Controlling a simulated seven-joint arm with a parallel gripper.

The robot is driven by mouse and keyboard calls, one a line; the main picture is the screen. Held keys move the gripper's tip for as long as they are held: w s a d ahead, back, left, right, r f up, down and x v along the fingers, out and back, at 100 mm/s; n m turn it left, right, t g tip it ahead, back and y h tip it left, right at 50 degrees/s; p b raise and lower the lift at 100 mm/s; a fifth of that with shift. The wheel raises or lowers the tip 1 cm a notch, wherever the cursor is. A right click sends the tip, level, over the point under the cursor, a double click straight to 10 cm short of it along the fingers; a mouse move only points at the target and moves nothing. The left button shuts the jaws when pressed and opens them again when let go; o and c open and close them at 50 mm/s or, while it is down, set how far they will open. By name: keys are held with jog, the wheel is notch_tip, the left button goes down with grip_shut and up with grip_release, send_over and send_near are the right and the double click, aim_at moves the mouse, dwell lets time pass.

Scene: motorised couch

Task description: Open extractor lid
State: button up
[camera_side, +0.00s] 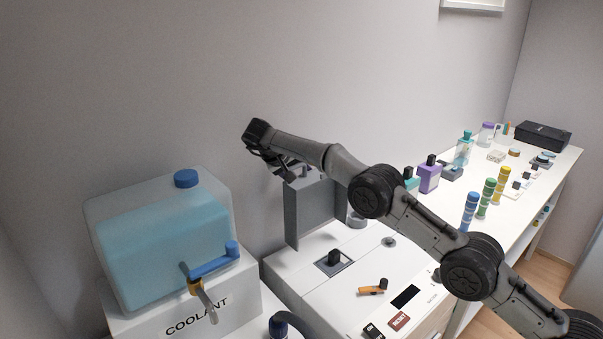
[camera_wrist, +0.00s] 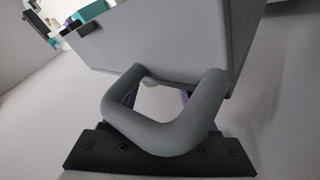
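The extractor is the white machine (camera_side: 335,285) in the middle of the side view. Its grey lid (camera_side: 312,212) stands upright, raised off the top. The lid also fills the upper part of the wrist view (camera_wrist: 185,40). Its grey U-shaped handle (camera_wrist: 165,128) is close in front of my gripper's dark mount. My gripper (camera_side: 286,172) is at the upper left edge of the raised lid. Its fingers look apart and partly hidden behind the handle in the wrist view. I cannot tell whether they touch the handle.
A coolant tank (camera_side: 160,245) with a blue cap and blue valve lever (camera_side: 214,262) stands left of the extractor. An orange-handled lever (camera_side: 373,288) and buttons are on the extractor's front. Several bottles and a black box (camera_side: 543,135) stand on the table at right.

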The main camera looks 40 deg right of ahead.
aim_at(317, 182)
jog(key=shift+o, duration=0.3)
jog(key=shift+s+d+r, duration=0.1)
jog(key=shift+d+r, duration=0.1)
jog(key=shift+r, duration=0.05)
jog(key=shift+s+r+m+t, duration=0.1)
jog(key=shift+s+m+t, duration=0.15)
jog(key=shift+s+t, duration=0.55)
jog(key=shift+s+r+m+t, duration=0.1)
jog(key=shift+s+m+t, duration=0.2)
jog(key=shift+s, duration=0.9)
jog(key=shift+s+f+m+t, duration=0.15)
jog(key=shift+s+t, duration=0.2)
jog(key=shift+s, duration=0.4)
jog(key=shift+s+f+m+t, duration=0.15)
jog(key=shift+s+t, duration=0.2)
jog(key=shift+s, duration=0.35)
jog(key=s+f+t, duration=0.1)
jog(key=s+f, duration=0.3)
jog(key=s+f+m+t, duration=0.1)
jog(key=s+f, duration=0.4)
jog(key=s+f+m+t+h, duration=0.1)
jog(key=s+f+t, duration=0.1)
jog(key=s+f, duration=0.3)
jog(key=shift+s+f, duration=0.2)
jog(key=shift+f, duration=0.05)
jog(key=v, duration=1)
jog(key=shift+a, duration=0.15)
